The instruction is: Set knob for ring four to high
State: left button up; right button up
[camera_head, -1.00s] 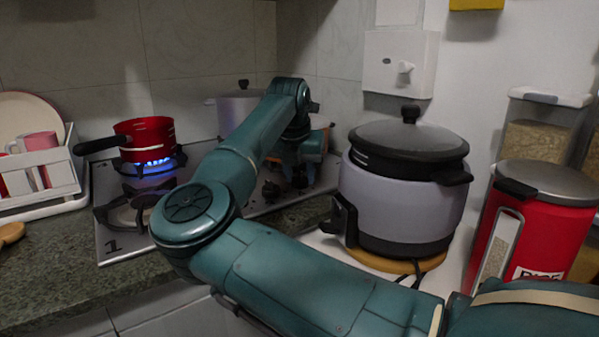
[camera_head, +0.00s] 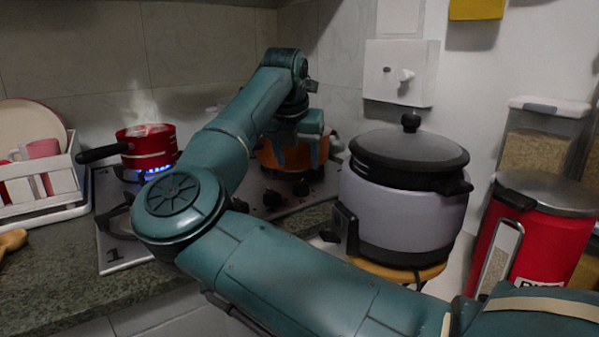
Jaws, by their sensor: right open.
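I cannot read which knob belongs to ring four, and no setting marks are legible. My right gripper (camera_head: 297,150) is open and points down above the knobs, in front of an orange pot (camera_head: 291,160). It appears empty and apart from the knobs. My right arm hides the middle of the stove. My left gripper is not in view.
A red pan (camera_head: 150,150) steams over a blue flame at the left. A rice cooker (camera_head: 400,205) stands close to the right of my gripper. A white dish rack (camera_head: 45,185) is at the far left, a red container (camera_head: 535,235) at the right.

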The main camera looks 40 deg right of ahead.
jog(key=v, duration=0.6)
jog(key=shift+r, duration=0.1)
dwell(0.4)
